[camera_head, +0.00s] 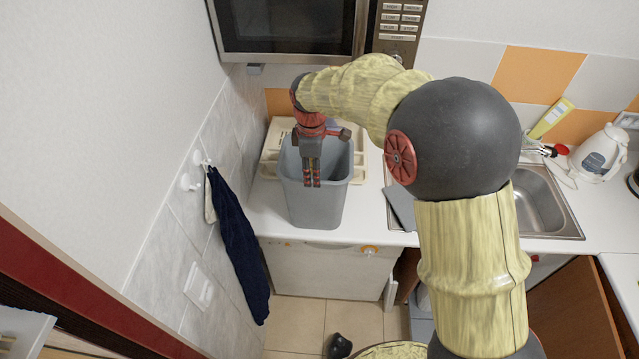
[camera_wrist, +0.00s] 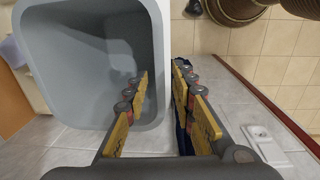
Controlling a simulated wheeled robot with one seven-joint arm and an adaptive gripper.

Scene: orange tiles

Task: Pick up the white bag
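I cannot make out a clear white bag in either view. My gripper (camera_head: 312,184) points down over the front rim of a grey bin (camera_head: 315,210) on the white counter. In the wrist view my gripper (camera_wrist: 162,80) has its fingers apart, one over the bin's inside and one outside its wall. The bin's wall lies between them in that picture; I cannot tell whether they touch it. The visible inside of the bin (camera_wrist: 85,60) looks empty. A pale, lavender-tinted object (camera_wrist: 12,52) shows beyond the bin, too cut off to identify.
A microwave (camera_head: 290,25) is above the bin. A cream rack (camera_head: 272,150) stands behind it. A dark blue cloth (camera_head: 238,245) hangs on the left wall. A sink (camera_head: 540,205) and white kettle (camera_head: 600,152) are on the right. My arm hides part of the counter.

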